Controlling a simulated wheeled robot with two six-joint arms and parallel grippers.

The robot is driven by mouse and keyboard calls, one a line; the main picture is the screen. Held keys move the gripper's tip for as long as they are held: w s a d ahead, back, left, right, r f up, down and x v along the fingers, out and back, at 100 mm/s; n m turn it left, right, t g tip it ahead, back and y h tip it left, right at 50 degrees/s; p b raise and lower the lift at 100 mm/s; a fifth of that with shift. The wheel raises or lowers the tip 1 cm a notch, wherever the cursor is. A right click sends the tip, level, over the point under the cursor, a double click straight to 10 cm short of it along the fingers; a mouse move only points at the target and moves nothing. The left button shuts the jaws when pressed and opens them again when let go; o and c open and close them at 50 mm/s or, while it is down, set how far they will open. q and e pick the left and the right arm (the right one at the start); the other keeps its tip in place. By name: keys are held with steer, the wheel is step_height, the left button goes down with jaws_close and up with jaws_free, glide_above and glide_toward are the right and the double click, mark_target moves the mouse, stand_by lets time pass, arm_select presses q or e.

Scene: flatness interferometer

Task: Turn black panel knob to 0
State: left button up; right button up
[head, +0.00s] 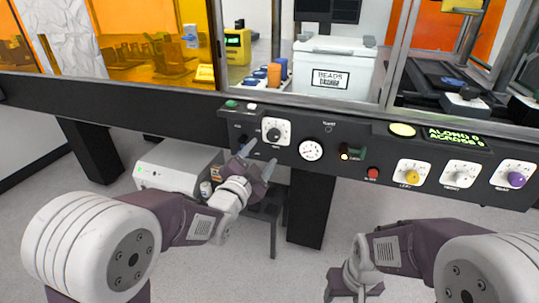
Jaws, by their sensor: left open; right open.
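The panel also holds a round gauge (311,149), a red button (372,173), a yellow knob (411,178), a grey-white knob (459,174) and a purple knob (516,179). A white box (178,168) stands below the panel at left. A green display (452,137) is at right.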

mark_target(273, 137)
arm_select(q)
steer(key=b+x, duration=0.1)
steer(key=x, duration=0.7)
steer(key=shift+w+d, duration=0.15)
steer(key=shift+w, duration=0.45)
jaws_close()
